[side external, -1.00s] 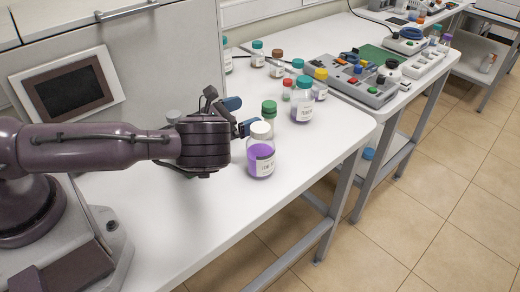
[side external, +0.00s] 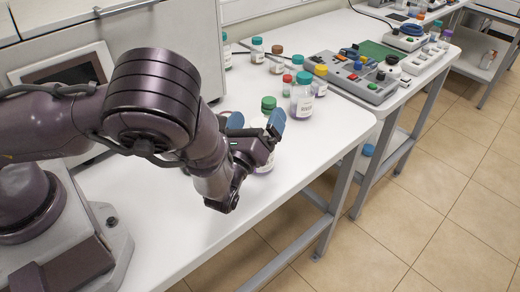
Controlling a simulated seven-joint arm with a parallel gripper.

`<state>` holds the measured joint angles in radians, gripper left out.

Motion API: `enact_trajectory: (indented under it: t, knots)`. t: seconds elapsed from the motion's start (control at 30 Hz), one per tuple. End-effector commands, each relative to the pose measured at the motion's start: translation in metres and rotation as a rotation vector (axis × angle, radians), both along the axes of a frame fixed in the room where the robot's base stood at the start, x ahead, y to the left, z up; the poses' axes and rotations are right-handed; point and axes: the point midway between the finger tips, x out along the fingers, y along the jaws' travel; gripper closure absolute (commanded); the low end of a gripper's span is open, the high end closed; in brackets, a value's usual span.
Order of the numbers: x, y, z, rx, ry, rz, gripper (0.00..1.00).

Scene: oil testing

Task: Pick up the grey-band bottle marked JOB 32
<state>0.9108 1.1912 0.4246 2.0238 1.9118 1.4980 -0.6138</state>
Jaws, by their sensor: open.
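That bottle (side external: 265,167), white-capped with purple contents in the earlier view, is mostly hidden by my gripper. I cannot tell whether the fingers stand around it or only in front of it. A green-capped bottle (side external: 268,103) shows just behind the fingers. A larger teal-capped bottle (side external: 302,98) with a white label stands to the right. The label writing is too small to read, so I cannot tell which bottle is JOB 32.
Several small bottles stand farther back, including a red-capped one (side external: 287,86), a yellow-capped one (side external: 320,80) and a brown-capped one (side external: 277,64). A grey equipment tray (side external: 350,88) lies behind them. The white table (side external: 290,165) is clear toward its front right edge.

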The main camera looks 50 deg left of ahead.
Motion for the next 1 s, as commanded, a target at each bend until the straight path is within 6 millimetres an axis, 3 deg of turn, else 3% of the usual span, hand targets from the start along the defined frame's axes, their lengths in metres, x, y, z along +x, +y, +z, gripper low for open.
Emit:
enact_trajectory:
  t: [0.03, 0.13, 0.2, 0.3, 0.43, 0.7, 1.0]
  knots:
    - [-0.024, -0.011, -0.02, 0.079, 0.083, -0.008, 0.0]
    - [-0.063, -0.023, -0.056, 0.217, 0.248, -0.019, 0.0]
    - [-0.08, -0.027, -0.078, 0.267, 0.345, -0.028, 0.0]
    - [-0.09, -0.029, -0.096, 0.29, 0.423, -0.037, 0.0]
    - [-0.078, -0.023, -0.1, 0.295, 0.44, -0.036, 0.0]
    - [-0.032, -0.006, -0.099, 0.291, 0.437, -0.036, 0.0]
    - [-0.009, 0.005, -0.099, 0.293, 0.436, -0.038, 0.0]
